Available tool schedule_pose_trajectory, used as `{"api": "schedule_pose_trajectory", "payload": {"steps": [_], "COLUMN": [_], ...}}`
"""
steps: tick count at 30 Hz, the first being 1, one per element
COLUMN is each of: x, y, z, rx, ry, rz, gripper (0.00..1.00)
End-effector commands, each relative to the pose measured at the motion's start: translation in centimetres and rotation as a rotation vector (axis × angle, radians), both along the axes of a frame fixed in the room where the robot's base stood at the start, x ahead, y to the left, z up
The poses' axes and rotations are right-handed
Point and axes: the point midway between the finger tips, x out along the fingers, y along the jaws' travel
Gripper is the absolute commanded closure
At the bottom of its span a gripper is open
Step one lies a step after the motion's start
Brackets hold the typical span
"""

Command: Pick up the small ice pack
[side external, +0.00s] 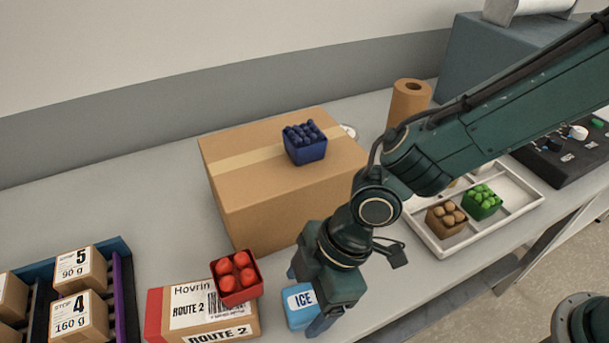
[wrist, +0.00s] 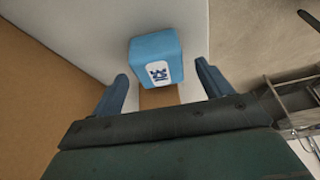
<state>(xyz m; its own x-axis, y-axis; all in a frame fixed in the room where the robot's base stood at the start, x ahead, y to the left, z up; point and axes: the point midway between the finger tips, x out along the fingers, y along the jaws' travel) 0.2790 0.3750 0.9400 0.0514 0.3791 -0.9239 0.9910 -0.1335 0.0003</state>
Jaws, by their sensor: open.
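The small ice pack (side external: 300,303) is a light blue block with a white ICE label. In the side view it stands on the grey table in front of the large cardboard box, partly hidden by my gripper (side external: 307,302). In the wrist view the ice pack (wrist: 156,59) lies just beyond and between the two blue fingertips. My gripper (wrist: 161,85) is open, with one finger on each side and visible gaps to the ice pack. Nothing is held.
The large cardboard box (side external: 250,201) bears a blue punnet of berries (side external: 304,147). A Route 2 parcel (side external: 185,318) with a red punnet (side external: 236,281) stands left of the ice pack. A white tray (side external: 520,199) lies right. The table's front edge is close.

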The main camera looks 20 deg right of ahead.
Motion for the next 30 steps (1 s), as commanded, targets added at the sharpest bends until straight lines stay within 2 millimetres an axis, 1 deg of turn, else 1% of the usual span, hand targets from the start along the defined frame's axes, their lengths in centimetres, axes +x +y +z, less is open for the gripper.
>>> {"api": "schedule_pose_trajectory", "payload": {"steps": [3,8,24,26,27,29,30], "x": [0.0,0.1,0.1,0.1,0.1,0.1,0.1], "y": [0.5,0.8,0.9,0.9,0.9,0.9,0.9], "z": [-1.2,-2.0,-2.1,-2.1,-2.1,-2.1,-2.1], "rx": [-0.002,-0.001,0.0,0.0,0.0,0.0,0.0], "ry": [0.002,0.001,0.0,0.0,0.0,0.0,0.0], "rz": [-0.001,-0.001,-0.001,-0.001,-0.001,-0.001,-0.001], "gripper": [0.22,0.22,0.22,0.32,0.4,0.51,0.59]}}
